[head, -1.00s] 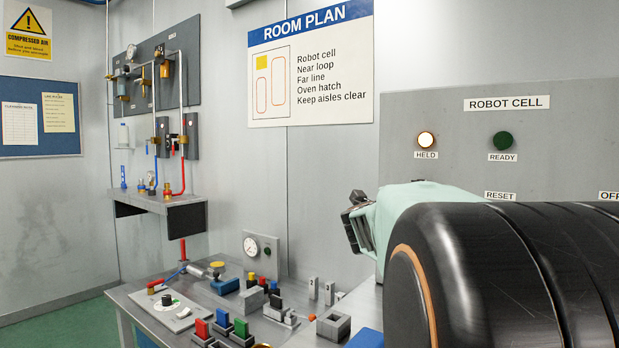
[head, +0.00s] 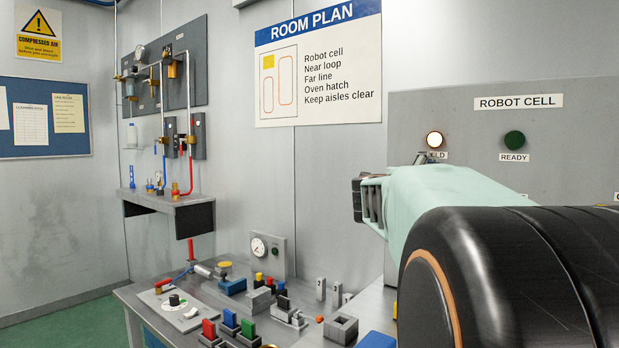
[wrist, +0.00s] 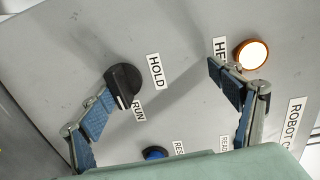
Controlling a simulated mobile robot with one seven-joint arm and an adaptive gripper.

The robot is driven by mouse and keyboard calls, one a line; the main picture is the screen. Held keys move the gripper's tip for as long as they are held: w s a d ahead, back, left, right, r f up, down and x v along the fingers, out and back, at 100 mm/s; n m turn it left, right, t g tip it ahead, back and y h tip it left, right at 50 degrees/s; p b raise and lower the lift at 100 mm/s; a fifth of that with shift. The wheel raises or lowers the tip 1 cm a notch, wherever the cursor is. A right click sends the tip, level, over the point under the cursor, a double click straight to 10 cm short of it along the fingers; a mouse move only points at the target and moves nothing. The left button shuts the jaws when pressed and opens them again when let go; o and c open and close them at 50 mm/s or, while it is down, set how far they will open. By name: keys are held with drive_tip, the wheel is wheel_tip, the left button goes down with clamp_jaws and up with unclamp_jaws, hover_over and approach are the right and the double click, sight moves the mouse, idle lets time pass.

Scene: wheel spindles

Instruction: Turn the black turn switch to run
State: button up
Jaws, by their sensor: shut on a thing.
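The black turn switch (wrist: 123,82) is on the grey panel in the wrist view. Its white-marked end points down, on the side of the RUN label (wrist: 139,110); the HOLD label (wrist: 156,71) is to its right. I cannot tell its exact setting. My gripper (wrist: 160,88) has its left finger against the lower-left side of the switch. Its right finger stands well apart, near the HELD label. In the head view my gripper (head: 362,200) shows partly at the panel's left edge; the switch is hidden there.
The HELD lamp (head: 434,140) glows; the READY lamp (head: 515,140) is dark green. A blue button (wrist: 155,153) is by the RESET label. A bench (head: 140,295) with several blocks and fittings stands left.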

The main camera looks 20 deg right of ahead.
drive_tip(key=shift+s+a+r, duration=0.2)
drive_tip(key=shift+a+r, duration=0.35)
drive_tip(key=shift+r, duration=0.05)
drive_tip(key=shift+s+a+r, duration=0.2)
drive_tip(key=shift+a+r, duration=0.35)
drive_tip(key=shift+r, duration=0.05)
drive_tip(key=shift+c, duration=0.8)
drive_tip(key=shift+s+a+r, duration=0.2)
drive_tip(key=shift+s+a, duration=0.2)
drive_tip(key=shift+a, duration=0.15)
drive_tip(key=shift+s+a+r, duration=0.2)
drive_tip(key=shift+s+a, duration=0.15)
drive_tip(key=shift+a, duration=0.15)
drive_tip(key=c, duration=0.8)
drive_tip(key=v, duration=0.8)
drive_tip(key=shift+f+p, duration=0.3)
drive_tip(key=shift+f, duration=0.35)
drive_tip(key=shift+s, duration=0.2)
